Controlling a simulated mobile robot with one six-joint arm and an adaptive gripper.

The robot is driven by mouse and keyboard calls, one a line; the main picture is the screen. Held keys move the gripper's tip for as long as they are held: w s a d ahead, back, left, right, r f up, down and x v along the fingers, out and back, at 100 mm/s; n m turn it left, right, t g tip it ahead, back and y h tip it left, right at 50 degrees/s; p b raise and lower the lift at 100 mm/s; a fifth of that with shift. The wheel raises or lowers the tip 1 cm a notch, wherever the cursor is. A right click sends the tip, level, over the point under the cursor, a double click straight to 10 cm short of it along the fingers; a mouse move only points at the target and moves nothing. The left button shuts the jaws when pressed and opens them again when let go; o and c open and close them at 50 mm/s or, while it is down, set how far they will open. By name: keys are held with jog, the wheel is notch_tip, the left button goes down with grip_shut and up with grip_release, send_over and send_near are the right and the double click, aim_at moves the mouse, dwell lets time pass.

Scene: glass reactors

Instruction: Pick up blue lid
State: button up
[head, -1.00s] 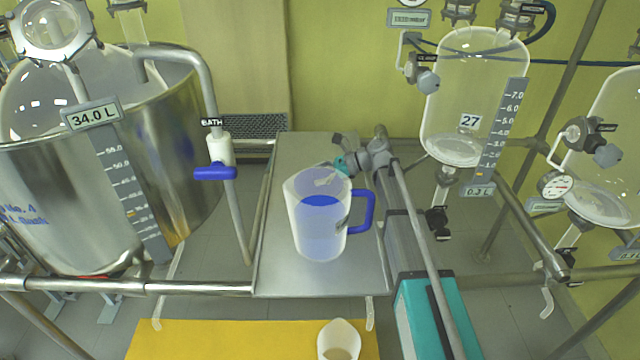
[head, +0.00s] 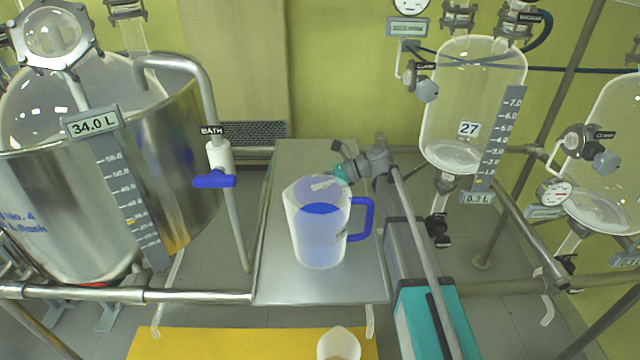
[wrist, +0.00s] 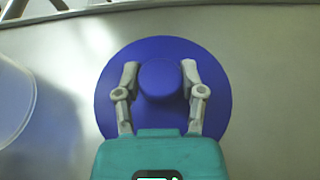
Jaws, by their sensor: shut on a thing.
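The blue lid (wrist: 215,85) is a round disc with a raised round knob (wrist: 160,82), seen from above in the wrist view. My gripper (wrist: 160,67) has a grey finger on each side of the knob and is shut on it. In the head view, my gripper (head: 326,183) is behind the upper part of the clear jug, on the metal table (head: 285,280). The lid cannot be made out clearly there.
The clear jug (head: 318,240) has a blue handle and blue contents; its edge shows at the left of the wrist view (wrist: 12,100). A steel bath (head: 180,160) stands left, glass reactors (head: 470,90) right. A white cup (head: 338,345) is at the front.

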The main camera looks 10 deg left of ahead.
jog(key=shift+r+p, duration=4.85)
jog(key=shift+r, duration=0.1)
